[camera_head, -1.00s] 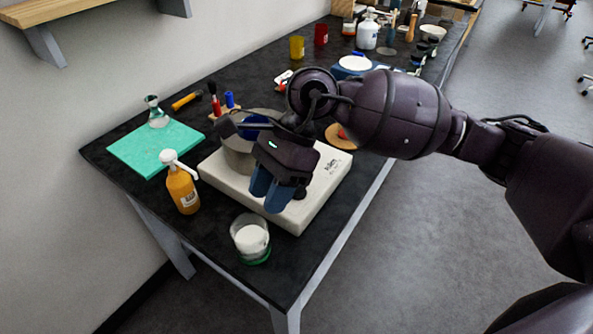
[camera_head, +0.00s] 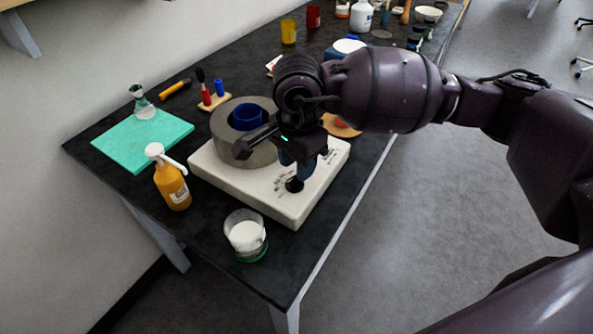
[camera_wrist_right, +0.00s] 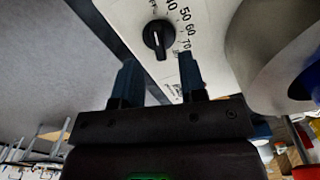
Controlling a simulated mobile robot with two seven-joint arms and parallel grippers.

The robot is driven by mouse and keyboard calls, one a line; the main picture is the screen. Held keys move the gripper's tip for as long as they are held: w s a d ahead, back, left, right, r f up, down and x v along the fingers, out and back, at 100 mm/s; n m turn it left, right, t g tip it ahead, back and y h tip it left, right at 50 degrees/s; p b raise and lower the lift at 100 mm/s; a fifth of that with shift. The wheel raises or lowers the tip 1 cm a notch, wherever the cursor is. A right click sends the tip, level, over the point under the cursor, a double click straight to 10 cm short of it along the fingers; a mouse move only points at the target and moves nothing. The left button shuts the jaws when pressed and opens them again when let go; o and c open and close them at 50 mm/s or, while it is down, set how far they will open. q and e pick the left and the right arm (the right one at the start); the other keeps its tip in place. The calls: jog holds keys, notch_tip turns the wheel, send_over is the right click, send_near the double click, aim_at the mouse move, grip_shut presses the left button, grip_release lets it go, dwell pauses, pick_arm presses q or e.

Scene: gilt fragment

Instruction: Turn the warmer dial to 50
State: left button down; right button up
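The warmer (camera_head: 225,178) is a white, flat box near the front of the black table. Its black dial (camera_head: 294,184) is on the front right of its top. In the right wrist view the dial (camera_wrist_right: 158,37) lies just beyond the fingertips, with printed numbers 50, 60 and 70 beside it. A pale mark shows on the knob, but I cannot tell which number it points at. My right gripper (camera_head: 298,166) hangs over the warmer close to the dial. In the wrist view its two blue fingers (camera_wrist_right: 160,80) are apart with nothing between them. My left gripper is not in view.
A grey round pot (camera_head: 232,147) with a blue item (camera_head: 247,117) inside stands on the warmer. An orange pump bottle (camera_head: 172,186), a glass beaker with white contents (camera_head: 246,236) and a green mat (camera_head: 120,145) with a flask are nearby. Floor lies clear to the right.

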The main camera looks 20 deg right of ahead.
aim_at(294, 181)
jog(key=shift+f, duration=1.5)
grip_shut()
